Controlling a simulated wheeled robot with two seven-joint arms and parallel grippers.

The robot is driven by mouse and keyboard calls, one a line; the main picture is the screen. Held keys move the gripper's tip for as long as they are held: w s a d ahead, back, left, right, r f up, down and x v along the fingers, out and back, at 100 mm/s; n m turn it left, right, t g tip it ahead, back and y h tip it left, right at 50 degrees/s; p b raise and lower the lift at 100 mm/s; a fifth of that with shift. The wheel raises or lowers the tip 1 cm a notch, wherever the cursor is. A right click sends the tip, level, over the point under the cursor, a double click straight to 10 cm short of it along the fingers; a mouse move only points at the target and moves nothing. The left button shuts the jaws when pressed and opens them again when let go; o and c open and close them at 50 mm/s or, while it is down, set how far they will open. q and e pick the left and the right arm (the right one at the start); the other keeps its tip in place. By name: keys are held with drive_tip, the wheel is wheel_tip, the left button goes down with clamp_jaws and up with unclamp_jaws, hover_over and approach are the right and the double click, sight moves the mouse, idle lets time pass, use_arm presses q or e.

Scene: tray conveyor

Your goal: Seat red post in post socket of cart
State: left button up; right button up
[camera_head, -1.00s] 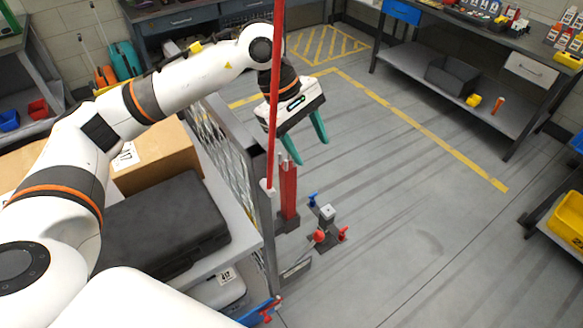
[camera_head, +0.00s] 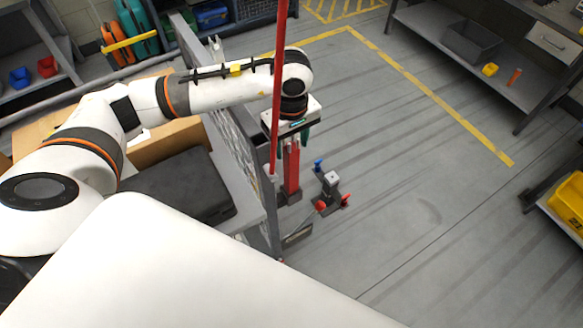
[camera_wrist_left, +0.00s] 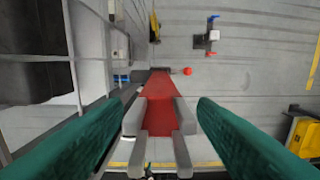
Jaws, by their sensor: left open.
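A short, thick red post (camera_head: 291,168) stands upright in a dark base on the floor beside the cart. In the left wrist view the red post (camera_wrist_left: 160,88) runs away below the gripper, with grey prongs at its near end. My left gripper (camera_head: 293,143) points down at the top of this post; its teal fingers are open, one each side, with gaps. A thin, tall red pole (camera_head: 278,80) rises at the cart's corner and crosses in front of my wrist; its lower end sits by a light bracket. I cannot make out an empty post socket on the cart (camera_head: 262,222).
A black case (camera_head: 180,188) and a cardboard box (camera_head: 170,145) lie on the cart. A small grey fixture (camera_head: 329,188) with red and blue knobs stands right of the post. Floor further right is clear, up to a yellow bin (camera_head: 568,200).

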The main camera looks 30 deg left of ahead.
sight(291, 171)
use_arm(q)
drive_tip(key=shift+f+p, duration=0.6)
drive_tip(key=shift+f, duration=1.05)
clamp_jaws()
